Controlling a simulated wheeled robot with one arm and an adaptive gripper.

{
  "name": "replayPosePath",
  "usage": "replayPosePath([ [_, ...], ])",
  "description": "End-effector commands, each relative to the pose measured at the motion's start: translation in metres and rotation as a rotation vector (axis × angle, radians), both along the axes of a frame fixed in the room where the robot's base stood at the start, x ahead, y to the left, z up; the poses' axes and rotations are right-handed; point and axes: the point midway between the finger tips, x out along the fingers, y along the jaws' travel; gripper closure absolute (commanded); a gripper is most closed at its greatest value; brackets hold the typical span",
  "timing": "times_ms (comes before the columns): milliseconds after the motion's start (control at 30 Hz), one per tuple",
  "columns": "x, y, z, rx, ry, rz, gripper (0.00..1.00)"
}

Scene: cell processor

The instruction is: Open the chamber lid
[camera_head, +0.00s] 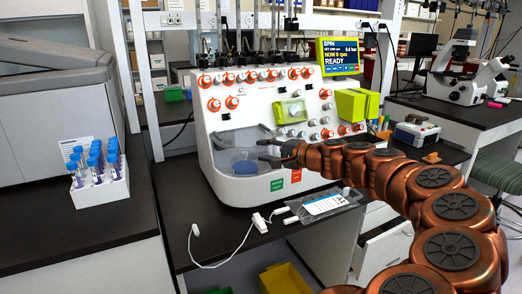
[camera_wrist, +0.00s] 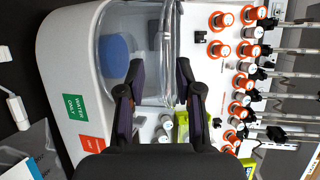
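The white cell processor (camera_head: 255,115) stands on the dark bench. Its chamber (camera_head: 240,150) is at the front left, under a clear chamber lid (camera_wrist: 120,30) that looks closed. A blue round part (camera_wrist: 115,55) shows through the lid. My gripper (camera_head: 266,150) reaches in from the right at the chamber's front. In the wrist view my gripper (camera_wrist: 160,70) is open, its dark fingers apart on either side of the lid's clear rim. Nothing is seen held between them. Whether a finger touches the rim cannot be told.
Orange-ringed knobs (camera_wrist: 240,95) and a green-yellow part (camera_wrist: 182,128) lie close to the gripper on the panel. A screen (camera_head: 340,55) reads READY. A tube rack (camera_head: 100,185) stands left. A clear bag (camera_head: 322,205) and white tubing lie at the bench's front edge.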

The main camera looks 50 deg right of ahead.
Motion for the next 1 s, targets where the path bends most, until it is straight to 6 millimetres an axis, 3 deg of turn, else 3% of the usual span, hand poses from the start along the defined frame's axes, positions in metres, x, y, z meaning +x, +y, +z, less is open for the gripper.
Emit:
replayPosePath([
  [200,0.016,0.002,-0.003,0.0,0.0,0.003,0.65],
  [600,0.02,0.002,-0.004,-0.001,0.0,0.002,0.66],
  [900,0.02,0.002,-0.004,-0.001,0.0,0.001,0.98],
  [1000,0.02,0.002,-0.004,-0.001,0.0,0.001,1.0],
])
